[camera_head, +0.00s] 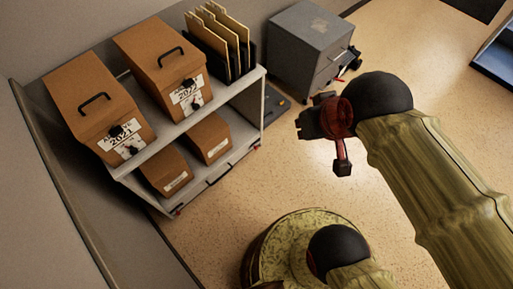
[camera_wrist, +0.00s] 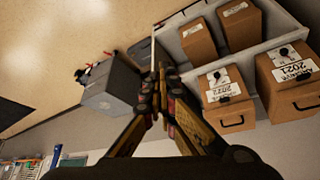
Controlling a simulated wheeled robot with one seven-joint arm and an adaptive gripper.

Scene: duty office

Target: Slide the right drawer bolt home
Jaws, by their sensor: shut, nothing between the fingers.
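A grey drawer cabinet (camera_head: 308,40) stands on the floor near the back wall. Small dark and red fittings (camera_head: 341,80) show on its right-hand front; the picture is too small to tell which is the right drawer bolt or how far it is slid. The cabinet also shows in the wrist view (camera_wrist: 112,90), left of my fingers, with dark and red parts at its far side. My gripper (camera_head: 304,122) is in the air in front of the cabinet, apart from it. In the wrist view my gripper's fingertips (camera_wrist: 159,72) are together, shut and empty.
A white shelf rack (camera_head: 245,103) stands left of the cabinet, with brown archive boxes (camera_head: 160,58) and upright folders (camera_head: 222,38). A dark flat item (camera_head: 276,104) lies on the floor between rack and cabinet.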

